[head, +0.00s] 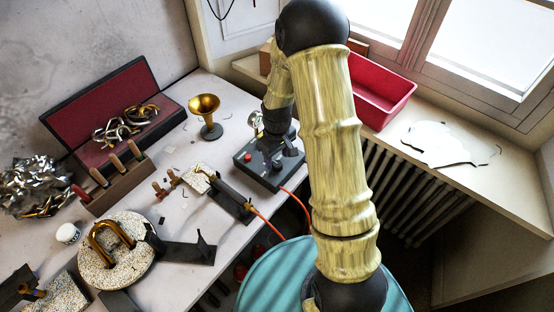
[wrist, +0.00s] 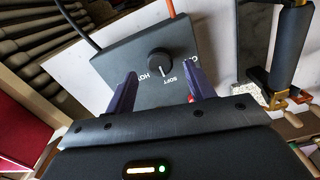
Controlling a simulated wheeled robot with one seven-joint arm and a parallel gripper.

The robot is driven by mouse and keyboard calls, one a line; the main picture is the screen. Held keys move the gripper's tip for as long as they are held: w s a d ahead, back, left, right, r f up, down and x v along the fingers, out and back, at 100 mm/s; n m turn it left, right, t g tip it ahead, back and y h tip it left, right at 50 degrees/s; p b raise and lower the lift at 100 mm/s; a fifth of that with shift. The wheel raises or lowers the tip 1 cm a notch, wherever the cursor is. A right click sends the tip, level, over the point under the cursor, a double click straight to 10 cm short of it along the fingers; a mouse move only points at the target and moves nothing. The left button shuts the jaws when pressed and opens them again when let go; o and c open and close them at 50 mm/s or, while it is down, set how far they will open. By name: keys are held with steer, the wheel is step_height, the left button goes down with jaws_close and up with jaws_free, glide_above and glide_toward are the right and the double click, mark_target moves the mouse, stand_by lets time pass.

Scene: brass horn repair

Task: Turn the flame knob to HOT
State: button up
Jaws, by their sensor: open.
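The flame knob (wrist: 160,63) is a round black knob on a dark control box (wrist: 120,62). Lettering beside it reads HOT and SOFT, with a partly hidden label starting CO. A pale mark on the knob's lower side points roughly toward SOFT; the exact setting is hard to read. My gripper (wrist: 161,88) is open, its two purple fingers apart on either side of the knob's near side, with nothing between them. I cannot tell if they touch the box. In the head view the box (head: 258,174) sits at the bench's right edge; my arm hides the knob.
An orange hose (head: 262,220) runs from a torch resting left of the box. A red button (head: 248,157) is on the box. A brass bell (head: 204,104) stands behind it. A red tray (head: 385,95) sits on the windowsill.

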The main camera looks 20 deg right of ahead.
mark_target(277, 166)
steer(key=shift+f, duration=1.45)
steer(key=c, duration=1)
steer(key=shift+o, duration=0.2)
steer(key=shift+m, duration=0.4)
steer(key=m, duration=0.5)
steer(key=shift+b, duration=0.4)
steer(key=m, duration=0.6)
